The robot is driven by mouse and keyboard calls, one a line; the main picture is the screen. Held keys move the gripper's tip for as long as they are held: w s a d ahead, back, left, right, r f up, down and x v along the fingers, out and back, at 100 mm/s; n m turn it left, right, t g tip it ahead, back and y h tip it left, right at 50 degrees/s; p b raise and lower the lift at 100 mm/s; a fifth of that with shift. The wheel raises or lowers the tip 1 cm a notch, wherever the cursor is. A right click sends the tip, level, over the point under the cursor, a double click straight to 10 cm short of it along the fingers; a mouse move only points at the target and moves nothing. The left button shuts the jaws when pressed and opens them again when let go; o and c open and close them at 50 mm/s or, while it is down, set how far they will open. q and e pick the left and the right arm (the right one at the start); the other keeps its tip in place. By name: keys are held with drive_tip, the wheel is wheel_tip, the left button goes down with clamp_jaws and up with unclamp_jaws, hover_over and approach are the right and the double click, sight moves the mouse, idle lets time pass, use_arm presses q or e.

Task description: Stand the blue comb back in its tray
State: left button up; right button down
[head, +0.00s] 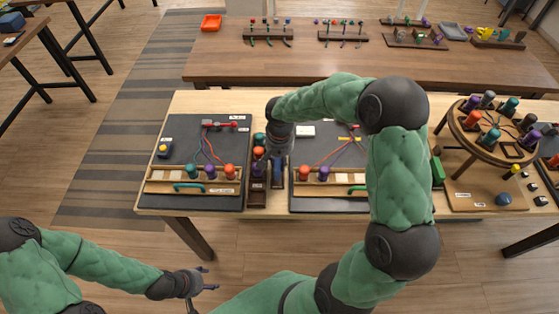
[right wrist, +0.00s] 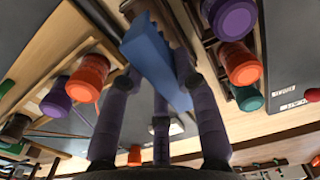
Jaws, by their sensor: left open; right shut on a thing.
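The blue comb (right wrist: 150,52) is between the fingers of my right gripper (right wrist: 158,72) in the right wrist view, and they are shut on it. It points away from the palm and looks tilted in that view. In the head view the right gripper (head: 278,152) is over the narrow brown tray (head: 257,201) between the two dark boards. My arm and hand hide part of the tray, and I cannot tell whether the comb touches it. My left gripper (head: 208,279) is open and empty, away from the table at the lower left.
Left (head: 205,135) and right (head: 325,203) dark boards hold cords and spools close beside the tray. Orange (right wrist: 89,78) and purple (right wrist: 232,18) spools stand near my right fingers. A round wooden stand (head: 465,140) with spools is at the right.

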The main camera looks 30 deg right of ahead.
drive_tip(key=shift+f+b, duration=1)
drive_tip(key=shift+f, duration=0.45)
idle(0.9)
drive_tip(key=c, duration=0.8)
unclamp_jaws()
drive_tip(key=shift+c, duration=0.2)
wheel_tip(320, 180, up, 12)
